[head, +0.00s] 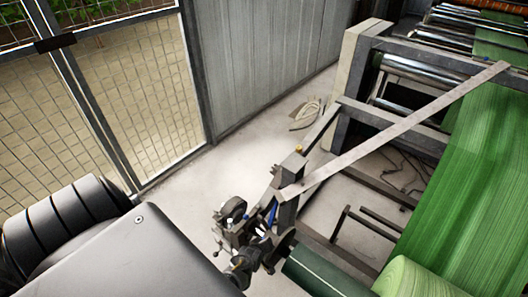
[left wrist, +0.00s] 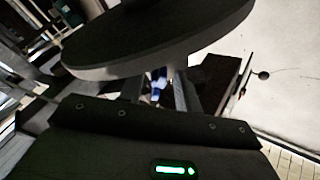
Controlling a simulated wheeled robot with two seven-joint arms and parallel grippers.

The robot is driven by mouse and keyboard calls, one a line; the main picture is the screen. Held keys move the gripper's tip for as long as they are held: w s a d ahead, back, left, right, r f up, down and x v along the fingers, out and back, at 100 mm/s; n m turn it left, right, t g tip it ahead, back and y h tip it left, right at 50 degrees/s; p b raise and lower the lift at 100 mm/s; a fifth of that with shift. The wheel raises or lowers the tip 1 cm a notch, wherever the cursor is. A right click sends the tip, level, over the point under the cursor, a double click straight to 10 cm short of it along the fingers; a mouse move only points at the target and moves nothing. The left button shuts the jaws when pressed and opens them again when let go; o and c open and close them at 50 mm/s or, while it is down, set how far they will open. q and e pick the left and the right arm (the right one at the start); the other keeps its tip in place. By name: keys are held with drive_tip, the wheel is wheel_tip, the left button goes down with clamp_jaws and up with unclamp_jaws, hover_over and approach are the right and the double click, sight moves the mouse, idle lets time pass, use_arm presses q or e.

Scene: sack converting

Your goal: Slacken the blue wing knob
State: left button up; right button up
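A small blue part, which looks like the blue wing knob (head: 271,213), shows on the dark bracket at the end of the machine frame in the head view. Blue also shows in the left wrist view (left wrist: 157,84), just beyond my left gripper (left wrist: 158,98) and under a large dark disc (left wrist: 160,35). The disc and the gripper body hide most of the knob and the fingertips. I cannot tell whether the fingers touch the knob or how far apart they are. My left arm covers the lower left of the head view. My right gripper is in neither view.
A green web (head: 470,170) runs over the machine at right, with a green roll (head: 415,280) below. A flat grey bar (head: 400,125) slants across the frame. A mesh fence (head: 110,110) stands at left. The pale floor (head: 215,170) between is mostly clear.

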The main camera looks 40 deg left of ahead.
use_arm(q)
drive_tip(key=shift+o, duration=0.2)
drive_tip(key=shift+s+d+r+p, duration=0.1)
drive_tip(key=shift+s+r+p, duration=0.2)
drive_tip(key=shift+p, duration=0.2)
drive_tip(key=p+v, duration=0.9)
drive_tip(key=v, duration=0.1)
